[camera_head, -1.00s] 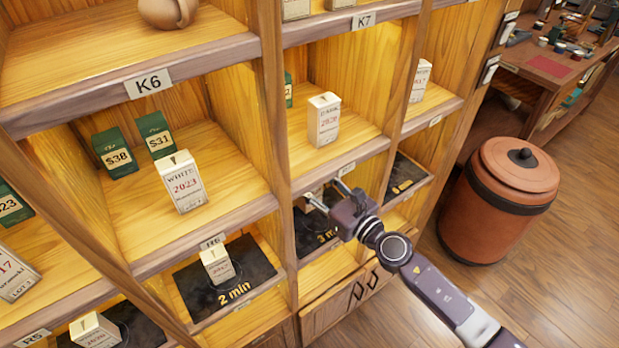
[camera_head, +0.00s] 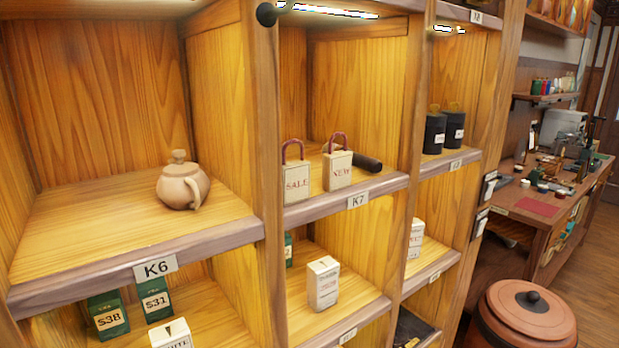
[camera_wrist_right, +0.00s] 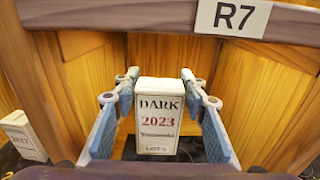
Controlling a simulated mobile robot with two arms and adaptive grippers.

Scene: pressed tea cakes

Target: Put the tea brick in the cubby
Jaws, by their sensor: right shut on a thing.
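A white tea brick (camera_wrist_right: 158,122) marked DARK 2023 stands upright in the right wrist view, with a dark mat partly visible behind its base. My right gripper (camera_wrist_right: 160,75) has one finger on each side of it, the tips against its upper edges. The brick is in a wooden cubby under the rail labelled R7 (camera_wrist_right: 233,15). Whether its base touches the mat is hidden. Neither gripper shows in the head view now.
In the head view, a clay teapot (camera_head: 183,185) sits above label K6 (camera_head: 156,267). Two tagged boxes stand above K7 (camera_head: 358,200), and a white box (camera_head: 323,284) below it. A lidded brown barrel (camera_head: 525,320) stands at lower right. Another white box (camera_wrist_right: 22,135) is left in the wrist view.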

